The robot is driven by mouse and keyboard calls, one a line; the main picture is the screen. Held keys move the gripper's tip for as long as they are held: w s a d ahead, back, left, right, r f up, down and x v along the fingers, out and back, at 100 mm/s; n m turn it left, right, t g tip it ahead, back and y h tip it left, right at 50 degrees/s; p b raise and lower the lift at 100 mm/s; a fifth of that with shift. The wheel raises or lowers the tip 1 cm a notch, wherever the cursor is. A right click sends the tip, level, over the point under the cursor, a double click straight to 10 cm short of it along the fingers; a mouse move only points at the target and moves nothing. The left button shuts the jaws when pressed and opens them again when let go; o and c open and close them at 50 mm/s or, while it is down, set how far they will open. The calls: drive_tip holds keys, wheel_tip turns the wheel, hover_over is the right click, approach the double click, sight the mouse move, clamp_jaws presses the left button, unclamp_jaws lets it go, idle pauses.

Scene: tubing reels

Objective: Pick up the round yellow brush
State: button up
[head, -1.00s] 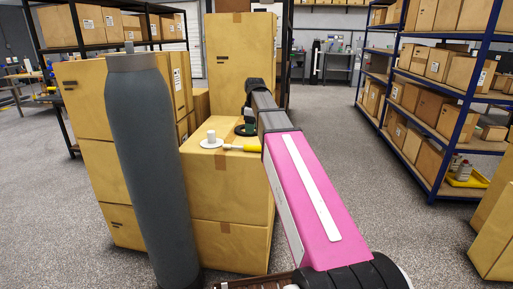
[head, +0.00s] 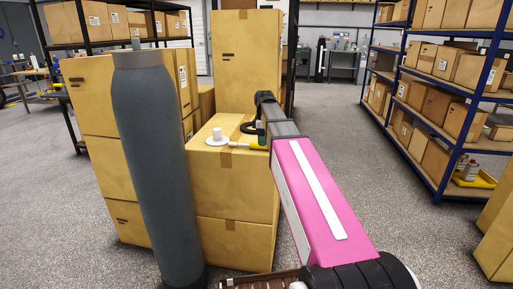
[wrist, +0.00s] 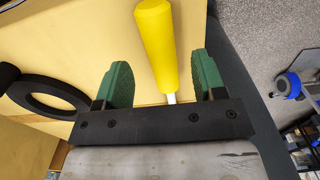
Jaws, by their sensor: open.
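The brush has a round yellow handle (head: 255,146) and a thin white part. It lies on top of a stacked cardboard box (head: 232,185), beside a white round piece with an upright knob (head: 217,138). In the wrist view the yellow handle (wrist: 156,45) runs between the two green fingers of my gripper (wrist: 160,75), with a gap on both sides. My gripper is open and holds nothing. The brush's white end (wrist: 171,98) passes out of sight behind the gripper's black bar. In the head view my gripper (head: 260,132) is small and partly hidden by my arm.
A black ring (wrist: 47,95) lies on the box to the left of the fingers. Taller cardboard boxes (head: 247,60) stand behind.

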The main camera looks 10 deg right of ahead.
wheel_tip(320, 180, down, 3)
drive_tip(key=shift+f, duration=0.2)
drive_tip(key=shift+c, duration=0.4)
drive_tip(key=c, duration=1)
drive_tip(key=shift+c, duration=0.2)
drive_tip(key=shift+r, duration=0.15)
clamp_jaws()
drive_tip(key=shift+r, duration=0.5)
drive_tip(key=r, duration=0.2)
drive_tip(key=s+a+r, duration=0.1)
drive_tip(key=shift+r, duration=0.3)
drive_tip(key=s+a+r, duration=0.5)
drive_tip(key=a+r, duration=0.1)
drive_tip(key=a, duration=0.2)
drive_tip(key=shift+s+a, duration=0.3)
drive_tip(key=shift+a, duration=0.1)
